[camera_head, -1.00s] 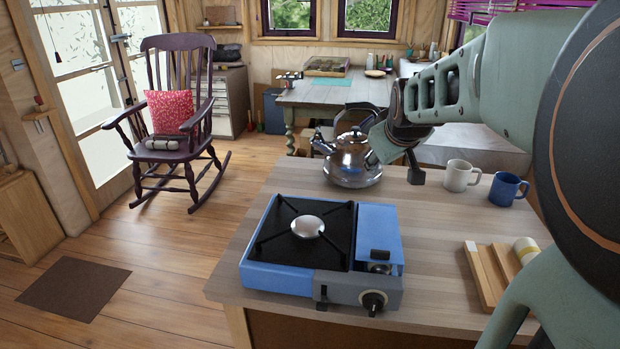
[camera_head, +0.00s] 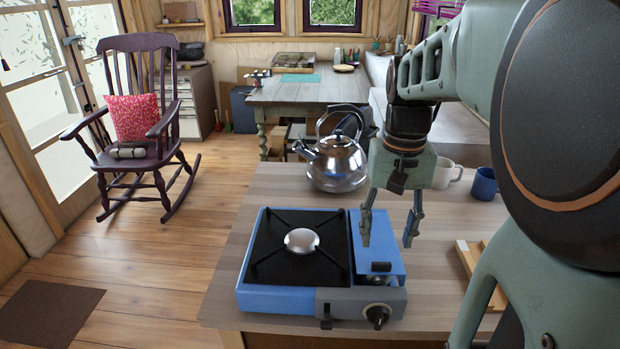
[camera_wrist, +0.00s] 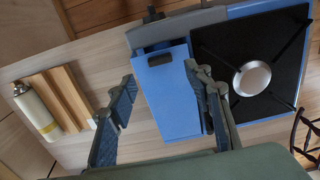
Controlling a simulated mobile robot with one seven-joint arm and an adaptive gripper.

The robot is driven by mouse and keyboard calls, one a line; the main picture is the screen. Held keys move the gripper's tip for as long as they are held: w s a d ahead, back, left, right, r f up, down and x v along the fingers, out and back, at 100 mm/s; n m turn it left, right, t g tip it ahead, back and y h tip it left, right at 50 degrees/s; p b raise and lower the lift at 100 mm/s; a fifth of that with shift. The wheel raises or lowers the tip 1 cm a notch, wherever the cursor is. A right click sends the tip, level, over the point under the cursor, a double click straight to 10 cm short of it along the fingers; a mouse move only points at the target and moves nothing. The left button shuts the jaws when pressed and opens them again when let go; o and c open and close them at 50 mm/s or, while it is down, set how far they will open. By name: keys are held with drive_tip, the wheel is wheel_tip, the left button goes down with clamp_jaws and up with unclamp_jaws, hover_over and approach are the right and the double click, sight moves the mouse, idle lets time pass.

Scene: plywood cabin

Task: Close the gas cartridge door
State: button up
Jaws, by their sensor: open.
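The blue camping stove (camera_head: 265,299) sits on the wooden counter. Its gas cartridge door (camera_head: 384,250) is the blue flap on the right side, with a black latch on it. The door looks raised: a gap with a silvery part shows below its front edge. In the wrist view the door (camera_wrist: 173,100) lies between my two fingers, its black latch near the front strip. My gripper (camera_head: 388,240) is open and empty, pointing down over the door. In the wrist view the gripper (camera_wrist: 160,75) straddles the door's width; whether either finger touches it I cannot tell.
A steel kettle (camera_head: 337,164) stands behind the stove. A white mug (camera_head: 444,176) and a blue mug (camera_head: 484,184) stand at the back right. A wooden rack (camera_wrist: 62,97) with a pale cylinder (camera_wrist: 35,112) lies right of the stove, with bare counter between.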

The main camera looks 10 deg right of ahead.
sight(382, 263)
wheel_tip(382, 263, down, 7)
drive_tip(key=shift+r, duration=0.2)
clamp_jaws()
idle(0.4)
